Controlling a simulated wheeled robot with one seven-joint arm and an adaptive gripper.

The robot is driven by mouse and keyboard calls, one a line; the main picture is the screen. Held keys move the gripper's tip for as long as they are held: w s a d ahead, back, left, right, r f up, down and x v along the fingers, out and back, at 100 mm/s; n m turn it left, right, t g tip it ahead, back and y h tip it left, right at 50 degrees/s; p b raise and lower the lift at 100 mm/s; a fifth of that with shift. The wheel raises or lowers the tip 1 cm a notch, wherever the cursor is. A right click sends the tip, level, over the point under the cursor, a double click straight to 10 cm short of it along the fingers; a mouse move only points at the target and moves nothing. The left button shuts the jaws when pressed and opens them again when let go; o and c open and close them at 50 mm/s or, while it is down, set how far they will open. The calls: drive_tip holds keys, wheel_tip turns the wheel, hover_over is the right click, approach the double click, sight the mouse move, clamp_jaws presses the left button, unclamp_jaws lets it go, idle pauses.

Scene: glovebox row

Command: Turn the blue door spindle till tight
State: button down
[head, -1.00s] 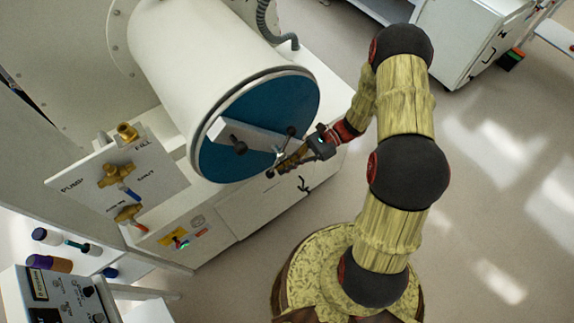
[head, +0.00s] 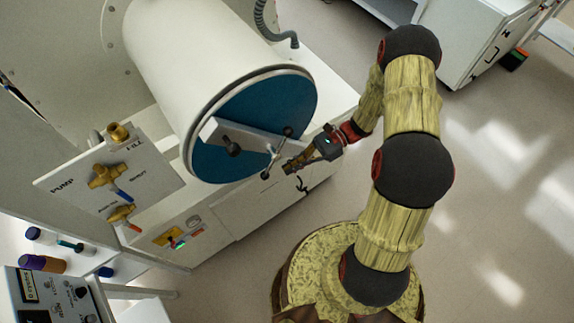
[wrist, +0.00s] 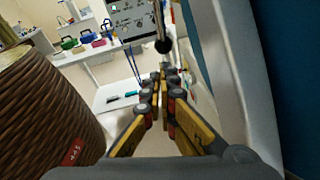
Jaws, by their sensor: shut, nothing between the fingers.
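The blue door (head: 290,98) closes the end of the white cylindrical chamber (head: 172,62). A grey bar (head: 248,138) crosses it. The door spindle (head: 275,154) stands at the middle of the bar, with thin handle arms ending in dark knobs. My gripper (head: 287,167) is just right of the spindle's lower arm in the head view, and it looks apart from it. In the wrist view my gripper (wrist: 163,78) has its fingers together with nothing between them. A dark knob on a thin rod (wrist: 162,45) shows just beyond the fingertips. The blue door fills the right edge there.
A valve panel (head: 75,188) with brass valves stands left of the chamber. A white cabinet (head: 235,215) is below the door. A grey control box (head: 45,298) and bottles are at lower left. Open floor (head: 480,220) lies to the right.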

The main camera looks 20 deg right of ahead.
drive_tip(key=f+b+v, duration=0.1)
drive_tip(key=f+v, duration=0.1)
drive_tip(key=v, duration=0.7)
drive_tip(key=shift+d+r, duration=0.25)
drive_tip(key=shift+d, duration=0.1)
drive_tip(key=shift+w, duration=0.1)
drive_tip(key=s+d+f+n+g+h, duration=0.1)
drive_tip(key=s+f+n+h, duration=0.25)
drive_tip(key=s, duration=0.25)
wheel_tip(320, 180, up, 12)
drive_tip(key=s+n+t+h+b, duration=0.3)
drive_tip(key=n+t+h+b, duration=0.1)
drive_tip(key=n+h+b, duration=0.6)
drive_tip(key=s+a+r+n+t+h+b, duration=0.1)
drive_tip(key=s+a+r+n+t+b, duration=0.2)
drive_tip(key=a+r+n+t+b, duration=0.1)
wheel_tip(320, 180, up, 4)
drive_tip(key=shift+s+a+f+t+h+b, duration=0.2)
drive_tip(key=shift+s+a+t+h+b, duration=0.15)
drive_tip(key=shift+a+t+b, duration=0.7)
